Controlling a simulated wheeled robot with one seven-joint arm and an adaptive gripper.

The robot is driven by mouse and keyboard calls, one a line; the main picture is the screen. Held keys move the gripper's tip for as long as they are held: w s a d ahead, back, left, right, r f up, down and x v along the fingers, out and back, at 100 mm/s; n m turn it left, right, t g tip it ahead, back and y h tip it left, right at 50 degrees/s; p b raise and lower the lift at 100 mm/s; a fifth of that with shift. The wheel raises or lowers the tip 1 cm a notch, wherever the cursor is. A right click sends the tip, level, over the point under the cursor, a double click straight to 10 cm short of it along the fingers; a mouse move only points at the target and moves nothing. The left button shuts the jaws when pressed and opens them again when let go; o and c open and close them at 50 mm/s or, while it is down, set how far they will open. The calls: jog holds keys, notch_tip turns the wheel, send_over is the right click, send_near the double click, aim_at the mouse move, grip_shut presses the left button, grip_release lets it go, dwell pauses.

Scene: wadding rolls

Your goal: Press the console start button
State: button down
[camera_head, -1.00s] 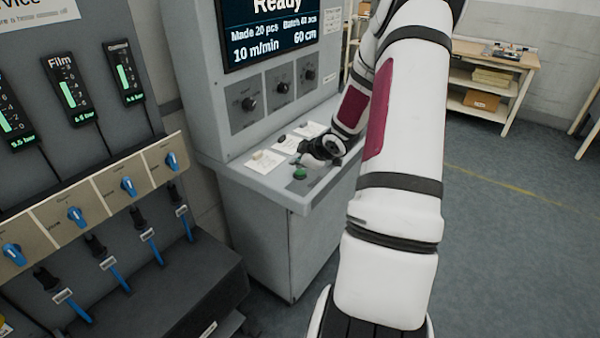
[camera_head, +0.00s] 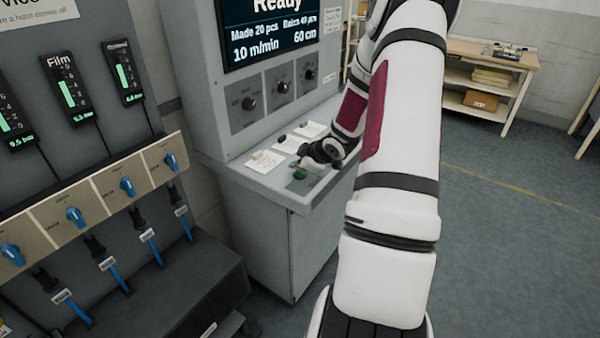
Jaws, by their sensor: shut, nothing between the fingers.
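The console (camera_head: 250,188) is a grey cabinet with a sloped desk top and a screen (camera_head: 281,30) that reads "Ready". A green button (camera_head: 300,174) sits near the front edge of the desk. My gripper (camera_head: 304,166) is shut and empty, its tip low over the desk at the green button. It partly covers the button's far side. I cannot tell whether the tip touches the button or whether the button is pressed in.
Several paper labels with small dark controls (camera_head: 266,161) lie behind the button. Three knobs (camera_head: 283,87) are on the console's upright face. A panel with blue valves (camera_head: 75,216) stands at left. A wooden shelf bench (camera_head: 490,75) is at back right, with open floor before it.

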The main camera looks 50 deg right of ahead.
aim_at(299, 173)
jog(key=shift+f, duration=0.3)
jog(key=shift+r, duration=0.15)
dwell(0.4)
jog(key=shift+r+p, duration=0.75)
jog(key=shift+p, duration=0.05)
notch_tip(299, 173, up, 3)
jog(key=p, duration=0.2)
jog(key=shift+s+p, duration=0.1)
jog(key=shift+p, duration=0.25)
jog(key=shift+r+p, duration=0.95)
jog(key=shift+r, duration=0.05)
